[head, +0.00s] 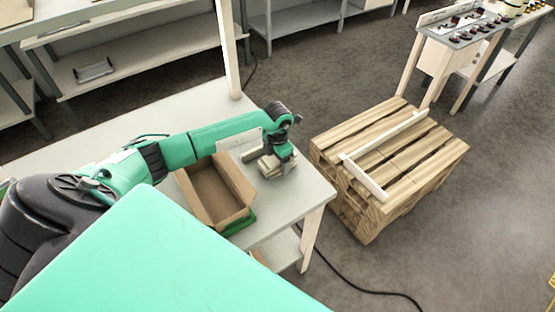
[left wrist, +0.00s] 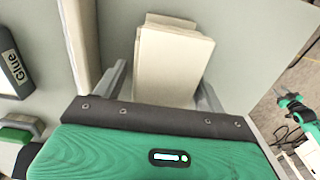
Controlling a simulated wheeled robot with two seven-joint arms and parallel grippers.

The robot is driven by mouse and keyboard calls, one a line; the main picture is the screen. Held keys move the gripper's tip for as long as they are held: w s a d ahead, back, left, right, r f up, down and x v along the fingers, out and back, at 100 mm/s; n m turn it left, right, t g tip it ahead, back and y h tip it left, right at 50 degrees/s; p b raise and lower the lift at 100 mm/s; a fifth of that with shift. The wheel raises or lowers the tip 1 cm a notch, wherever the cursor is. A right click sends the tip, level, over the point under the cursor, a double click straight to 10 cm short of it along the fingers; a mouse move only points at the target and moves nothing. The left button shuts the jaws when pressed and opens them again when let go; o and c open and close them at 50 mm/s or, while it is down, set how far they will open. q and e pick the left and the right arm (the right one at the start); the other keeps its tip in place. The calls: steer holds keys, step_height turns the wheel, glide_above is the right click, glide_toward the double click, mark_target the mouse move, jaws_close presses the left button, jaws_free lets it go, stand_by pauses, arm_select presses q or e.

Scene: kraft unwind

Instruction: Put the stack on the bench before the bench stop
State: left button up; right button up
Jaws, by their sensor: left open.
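The stack (head: 270,165) is a small pile of pale beige blocks or sheets on the near right part of the bench (head: 315,190). In the left wrist view the stack (left wrist: 172,65) lies between the two fingers of my left gripper (left wrist: 162,88), with a gap visible beside it. In the head view my left gripper (head: 280,155) is over the stack, open, and partly hides it. A low pale upright board (head: 240,143) stands just behind the stack and looks like the bench stop. My right gripper does not show clearly.
An open cardboard box (head: 247,190) stands left of the stack. A pallet (head: 385,160) with a pale L-shaped rail stands right of the bench. A glue bottle (left wrist: 14,70) and a pale bar (left wrist: 80,40) show at the wrist view's left. A cable crosses the floor.

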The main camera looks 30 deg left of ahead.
arm_select(q)
step_height(320, 180, up, 11)
steer(key=b, duration=0.4)
steer(key=shift+r+b, duration=0.3)
steer(key=shift+r, duration=0.3)
